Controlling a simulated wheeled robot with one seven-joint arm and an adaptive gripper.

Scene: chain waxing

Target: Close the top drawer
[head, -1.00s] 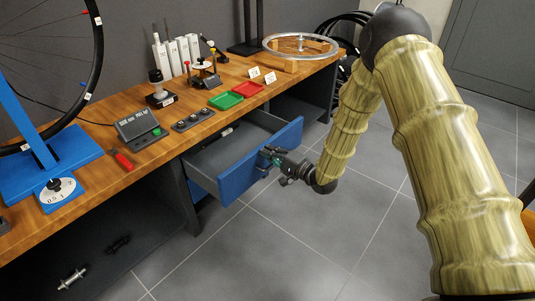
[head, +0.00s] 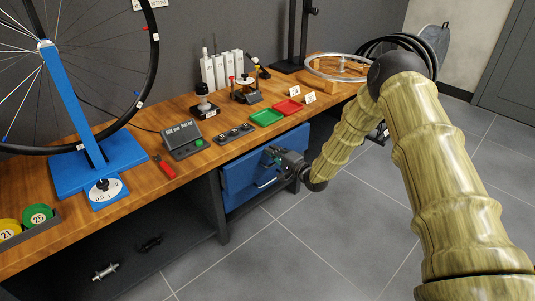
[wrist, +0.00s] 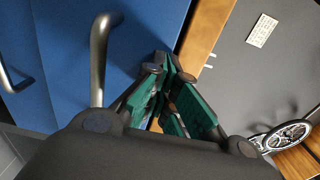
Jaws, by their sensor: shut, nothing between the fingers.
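The top drawer's blue front (head: 290,142) sits under the bench edge in the head view. It looks flush or nearly flush with the cabinet, and its inside no longer shows. In the wrist view the blue front (wrist: 145,25) fills the upper left, with a grey bar handle (wrist: 99,60). My gripper (head: 270,154) is shut and empty in front of the drawer front. In the wrist view its green-padded fingers (wrist: 165,62) are close to the front, beside the handle. I cannot tell whether they touch it.
The wooden bench (head: 130,185) holds a green tray (head: 266,118), a red tray (head: 288,107), a grey device (head: 182,138) and a blue wheel stand (head: 100,165). A second handle (wrist: 12,80) shows in the wrist view. The tiled floor (head: 310,235) in front is clear.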

